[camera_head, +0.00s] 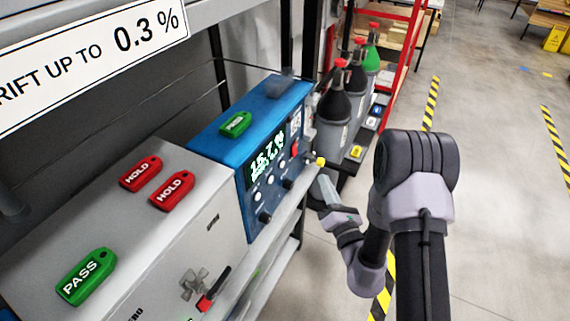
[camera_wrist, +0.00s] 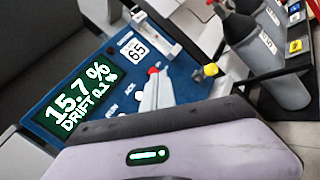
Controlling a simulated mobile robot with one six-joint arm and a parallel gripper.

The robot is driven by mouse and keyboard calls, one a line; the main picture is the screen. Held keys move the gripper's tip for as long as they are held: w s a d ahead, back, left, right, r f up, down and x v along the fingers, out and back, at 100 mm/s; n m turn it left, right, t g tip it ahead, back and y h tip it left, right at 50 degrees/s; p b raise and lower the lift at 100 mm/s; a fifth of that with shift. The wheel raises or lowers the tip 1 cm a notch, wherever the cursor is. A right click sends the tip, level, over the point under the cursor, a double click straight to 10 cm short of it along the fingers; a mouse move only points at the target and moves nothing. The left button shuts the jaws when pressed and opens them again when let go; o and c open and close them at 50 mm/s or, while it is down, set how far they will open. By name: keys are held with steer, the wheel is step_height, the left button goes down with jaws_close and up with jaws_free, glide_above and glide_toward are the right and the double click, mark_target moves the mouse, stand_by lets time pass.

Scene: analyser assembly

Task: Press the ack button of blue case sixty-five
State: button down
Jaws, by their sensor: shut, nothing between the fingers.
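The blue case (camera_head: 250,108) stands on the shelf with a green tag on top. Its front panel (camera_wrist: 90,115) carries a lit display (camera_wrist: 78,97) reading 15.7 % with a drift line below, and a white label 65 (camera_wrist: 135,49). Lettering "ACK" (camera_wrist: 129,89) is printed left of my fingers. In the head view my gripper (camera_head: 323,178) is in front of the panel's right side. Contact cannot be told.
A yellow knob (camera_wrist: 210,70) sticks out right of my fingers. A grey case (camera_head: 130,220) with red HOLD and green PASS tags stands to the left. Gas bottles (camera_head: 338,105) stand on the right behind the case. Open floor (camera_head: 490,200) lies to the right.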

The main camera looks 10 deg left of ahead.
mark_target(283, 164)
steer(key=shift+a, duration=0.1)
steer(key=w+a+p, duration=0.3)
steer(key=a+p, duration=0.1)
steer(key=a, duration=0.4)
steer(key=shift+a+p, duration=0.15)
steer(key=shift+p, duration=0.15)
stand_by(1.7)
steer(key=shift+w+a, duration=0.1)
steer(key=shift+a, duration=0.25)
steer(key=shift+w+a, duration=0.15)
steer(key=shift+a, duration=0.25)
stand_by(0.5)
steer(key=shift+d, duration=0.1)
steer(key=shift+s+d, duration=0.3)
steer(key=shift+d, duration=0.4)
